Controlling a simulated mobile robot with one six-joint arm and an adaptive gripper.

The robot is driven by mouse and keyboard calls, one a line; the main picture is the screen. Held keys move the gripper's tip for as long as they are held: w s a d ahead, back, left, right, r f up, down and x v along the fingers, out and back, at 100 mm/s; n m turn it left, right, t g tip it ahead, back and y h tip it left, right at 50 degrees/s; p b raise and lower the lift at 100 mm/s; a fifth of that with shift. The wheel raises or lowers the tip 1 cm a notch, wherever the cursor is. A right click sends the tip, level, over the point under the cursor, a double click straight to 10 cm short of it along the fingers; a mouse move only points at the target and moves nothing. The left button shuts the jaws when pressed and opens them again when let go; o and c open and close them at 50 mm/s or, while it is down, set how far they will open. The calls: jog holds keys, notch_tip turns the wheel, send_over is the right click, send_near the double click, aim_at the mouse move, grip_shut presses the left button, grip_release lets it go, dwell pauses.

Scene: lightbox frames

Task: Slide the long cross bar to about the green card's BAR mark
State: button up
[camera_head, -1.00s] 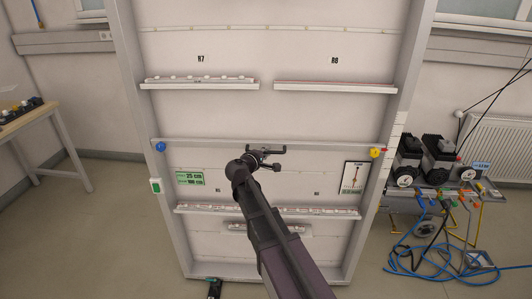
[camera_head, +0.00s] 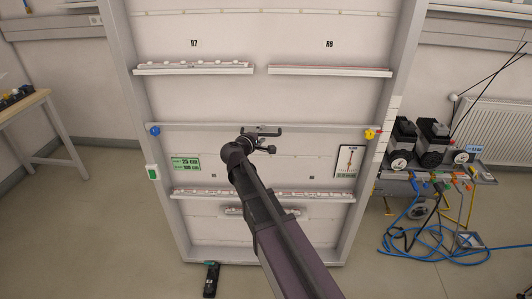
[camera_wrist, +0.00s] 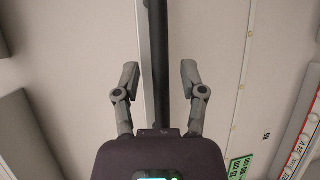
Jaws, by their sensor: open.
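The long cross bar (camera_head: 205,126) runs level across the tall pale frame, from a blue knob (camera_head: 155,131) at left to a yellow knob (camera_head: 370,134) at right. My gripper (camera_head: 264,131) is at the bar, near its middle. In the wrist view the bar (camera_wrist: 150,30) runs vertically, with a dark face, between the two spread fingers of my gripper (camera_wrist: 158,75). Gaps show beside both fingertips. The green card (camera_head: 186,163) is below the bar at left, with lines that seem to read 25 and 100 cm. It partly shows in the wrist view (camera_wrist: 240,166).
A lower shelf (camera_head: 262,195) lies below, partly behind my arm. A white card (camera_head: 349,161) hangs at right. A cart with pumps, cables and blue hose (camera_head: 430,240) stands right of the frame.

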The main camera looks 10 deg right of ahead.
jog(key=shift+f, duration=0.15)
jog(key=shift+f+b, duration=0.35)
jog(key=shift+b, duration=0.1)
jog(key=shift+s+a, duration=0.1)
jog(key=shift+s, duration=0.05)
jog(key=p+v, duration=0.3)
jog(key=v, duration=1)
jog(key=s+d+f+m+g+y, duration=0.2)
jog(key=s+d+f+m+g, duration=0.3)
jog(key=s+d+f, duration=0.15)
jog(key=s+d+f+m+g+y+p, duration=0.1)
jog(key=s+f+m+g+y, duration=0.1)
jog(key=s, duration=0.4)
jog(key=s+d+f+m+g+y+p, duration=0.1)
jog(key=s+f+m+g+y, duration=0.2)
jog(key=s+f+g+y, duration=0.1)
jog(key=shift+s+m+g+y, duration=0.3)
jog(key=shift+s+g+y, duration=0.1)
jog(key=shift+s+y, duration=0.55)
jog(key=shift+f, duration=0.1)
